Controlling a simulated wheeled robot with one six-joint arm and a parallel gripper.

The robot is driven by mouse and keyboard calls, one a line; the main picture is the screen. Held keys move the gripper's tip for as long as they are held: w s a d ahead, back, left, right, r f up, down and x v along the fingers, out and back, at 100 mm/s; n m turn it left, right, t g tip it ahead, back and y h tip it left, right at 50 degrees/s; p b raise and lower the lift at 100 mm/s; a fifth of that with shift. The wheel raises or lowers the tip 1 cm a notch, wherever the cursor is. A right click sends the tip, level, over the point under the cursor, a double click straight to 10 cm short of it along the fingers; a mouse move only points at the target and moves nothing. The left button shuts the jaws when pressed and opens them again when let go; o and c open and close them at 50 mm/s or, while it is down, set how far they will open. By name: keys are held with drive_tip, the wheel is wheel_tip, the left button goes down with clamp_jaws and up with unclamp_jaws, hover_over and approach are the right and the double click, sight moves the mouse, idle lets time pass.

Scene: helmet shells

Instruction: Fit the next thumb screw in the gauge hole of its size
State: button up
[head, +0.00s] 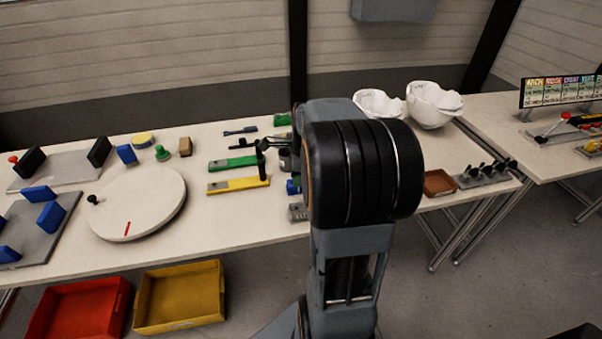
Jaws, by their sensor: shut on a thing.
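Several black-headed pieces that look like thumb screws (487,168) stand upright in a grey block (484,180) near the table's front edge, right of my arm. At this size I cannot tell the block's holes or the screw sizes. A brown tray (438,192) stands just left of the block; its contents are not clear. A small grey block (298,213) is partly covered by my arm.
White helmet shells (432,115) stand at the back right. Green (228,163) and yellow (232,186) bars lie left of my arm. A round white turntable (150,205) is further left. Red (85,305) and yellow (170,312) bins stand below the table's front edge.

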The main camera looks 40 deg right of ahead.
drive_tip(key=shift+w+a+f+b, duration=0.2)
drive_tip(key=shift+f+b, duration=0.55)
drive_tip(key=shift+f, duration=0.6)
drive_tip(key=shift+w+a+f+b, duration=0.15)
drive_tip(key=shift+f+b, duration=0.55)
drive_tip(key=shift+f, duration=0.6)
drive_tip(key=shift+d, duration=0.1)
drive_tip(key=shift+f, duration=0.4)
drive_tip(key=shift+f+b, duration=0.25)
drive_tip(key=shift+b, duration=0.05)
drive_tip(key=shift+f+b, duration=1)
drive_tip(key=shift+f, duration=1)
idle(0.5)
drive_tip(key=o, duration=0.9)
drive_tip(key=shift+o, duration=0.2)
